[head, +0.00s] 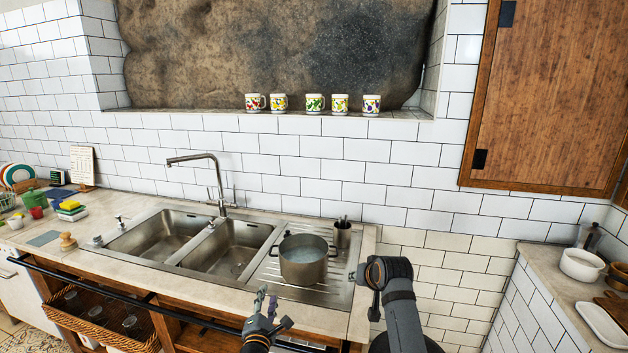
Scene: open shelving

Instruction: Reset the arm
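My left gripper (273,308) is at the bottom centre of the head view, in front of the counter's front edge. Its fingers are spread apart and I see nothing between them. My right arm (398,300) rises from the bottom edge, right of the gripper, and a dark joint with an orange ring shows at its top beside the counter's right end. I cannot make out the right gripper's fingers. A metal pot (303,270) stands on the ribbed drainboard (325,295), beyond my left gripper and apart from it.
A double sink (238,248) with a tall faucet (217,180) lies left of the pot. Several mugs (315,103) line the ledge above. A wicker basket (95,325) sits under the counter. A side counter (552,262) holds bowls at right.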

